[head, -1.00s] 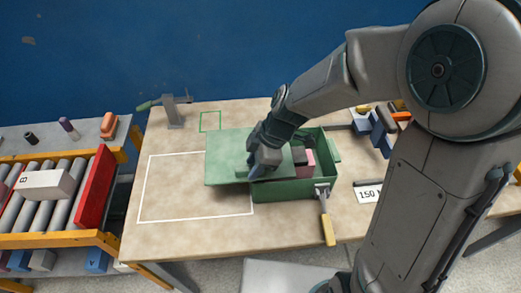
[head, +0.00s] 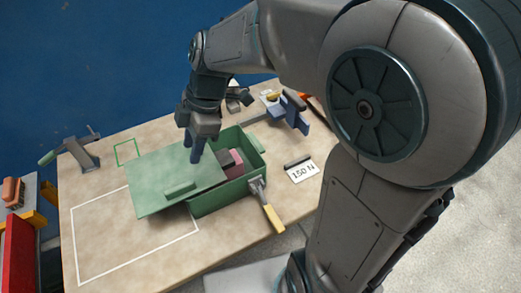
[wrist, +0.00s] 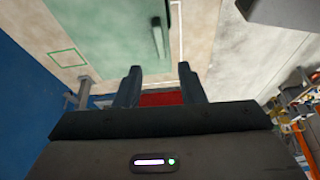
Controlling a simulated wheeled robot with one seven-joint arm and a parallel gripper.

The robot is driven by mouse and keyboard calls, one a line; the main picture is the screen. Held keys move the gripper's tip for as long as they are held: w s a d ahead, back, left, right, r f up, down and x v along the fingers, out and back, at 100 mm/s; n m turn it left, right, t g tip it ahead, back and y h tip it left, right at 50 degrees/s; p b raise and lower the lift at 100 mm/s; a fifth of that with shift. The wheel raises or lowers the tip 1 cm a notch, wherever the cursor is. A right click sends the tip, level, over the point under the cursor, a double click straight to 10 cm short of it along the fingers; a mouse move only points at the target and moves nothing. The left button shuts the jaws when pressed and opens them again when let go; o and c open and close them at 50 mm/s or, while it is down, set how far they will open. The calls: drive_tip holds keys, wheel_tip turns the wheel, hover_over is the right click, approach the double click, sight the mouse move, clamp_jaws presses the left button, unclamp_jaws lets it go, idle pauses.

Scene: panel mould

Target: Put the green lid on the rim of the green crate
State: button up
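The green lid (head: 155,190), a flat plate with a bar handle (head: 180,188), lies over the left part of the green crate (head: 232,194) and juts out past it to the left. The crate's right part is uncovered. How the lid bears on the rim is hard to tell. My gripper (head: 197,158) is above the lid's back right part, apart from the handle. In the wrist view my gripper (wrist: 160,84) has its fingers apart and nothing between them; the lid (wrist: 110,25) and its handle (wrist: 158,38) show beyond.
Dark and pink blocks (head: 231,163) sit in the crate. A scraper-like tool with a yellow handle (head: 271,216) is at its front. A white-outlined area (head: 105,240) and a small green square (head: 126,152) mark the table. A clamp (head: 75,152) stands at back left; blue parts (head: 290,110) lie at back right.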

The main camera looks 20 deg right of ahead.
drive_tip(key=s+d+m+t+h, duration=0.2)
drive_tip(key=s+d+m, duration=0.2)
drive_tip(key=d+m, duration=0.4)
drive_tip(key=s+d+m+t+h, duration=0.1)
drive_tip(key=s+d+m+h, duration=0.1)
drive_tip(key=s+d+m, duration=0.3)
drive_tip(key=d+m, duration=0.4)
drive_tip(key=m, duration=0.3)
drive_tip(key=shift+d+t, duration=0.15)
drive_tip(key=shift+t, duration=0.25)
clamp_jaws()
